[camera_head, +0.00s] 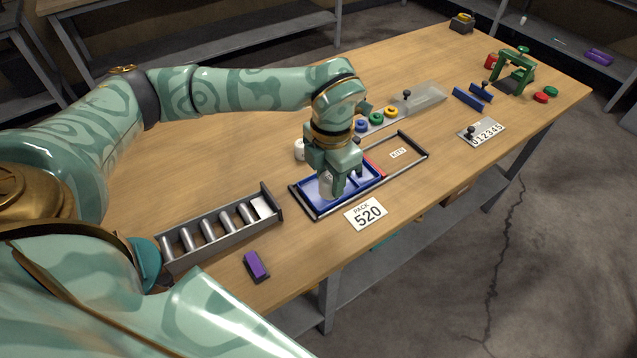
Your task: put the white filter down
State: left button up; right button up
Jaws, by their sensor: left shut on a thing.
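My left gripper (338,186) points down over the blue tray (308,200) on the workbench. It is shut on the white filter (326,184), a small pale piece that is mostly hidden by the fingers. The filter is low, over or inside the left part of the tray; I cannot tell whether it touches the tray's floor. My right gripper is not in view.
A grey rack of metal cylinders (172,262) stands left of the tray, with a purple block (256,265) in front. A green press (514,66) stands far right.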

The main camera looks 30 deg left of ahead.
pick_arm(q)
jog(key=w+a+f, duration=0.1)
jog(key=f, duration=0.1)
jog(key=w+a+f+b, duration=0.1)
jog(key=w+a+f, duration=0.1)
jog(key=w+a+f+b, duration=0.1)
jog(key=a+f, duration=0.1)
jog(key=shift+w+a+f, duration=0.2)
jog(key=shift+a+f, duration=0.05)
jog(key=shift+f, duration=0.1)
notch_tip(320, 180, down, 4)
jog(key=shift+w+a+r+b, duration=0.1)
jog(key=shift+a+r+b, duration=0.05)
jog(key=shift+b, duration=0.35)
jog(key=shift+r, duration=0.1)
jog(key=o, duration=1)
notch_tip(320, 180, up, 12)
jog(key=p, duration=0.3)
